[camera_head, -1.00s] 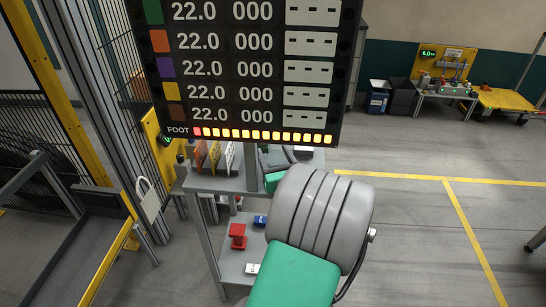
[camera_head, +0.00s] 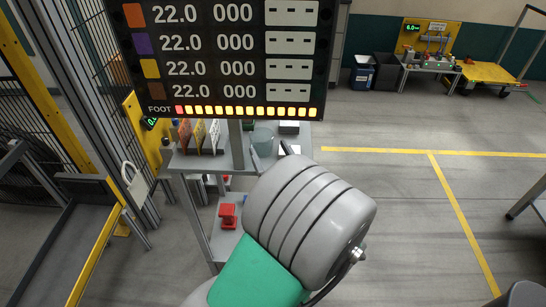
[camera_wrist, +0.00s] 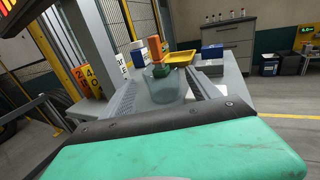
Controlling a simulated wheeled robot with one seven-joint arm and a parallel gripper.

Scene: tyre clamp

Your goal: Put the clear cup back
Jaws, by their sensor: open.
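The clear cup (camera_head: 263,138) stands upright on the top of the grey stand, under the display board. It also shows in the wrist view (camera_wrist: 164,88), with a green and orange object showing behind or through it. My gripper (camera_head: 271,152) is open, with its fingers pointing at the cup. In the wrist view my gripper (camera_wrist: 163,98) has one finger to each side of the cup. I cannot tell whether a finger touches it. My grey and green arm hides part of the stand.
Numbered cards (camera_head: 200,136) stand left of the cup on the stand top (camera_head: 190,162). A yellow tray (camera_wrist: 180,58) and a blue box (camera_wrist: 212,52) lie beyond the cup. A red object (camera_head: 228,214) is on the lower shelf. Open floor lies to the right.

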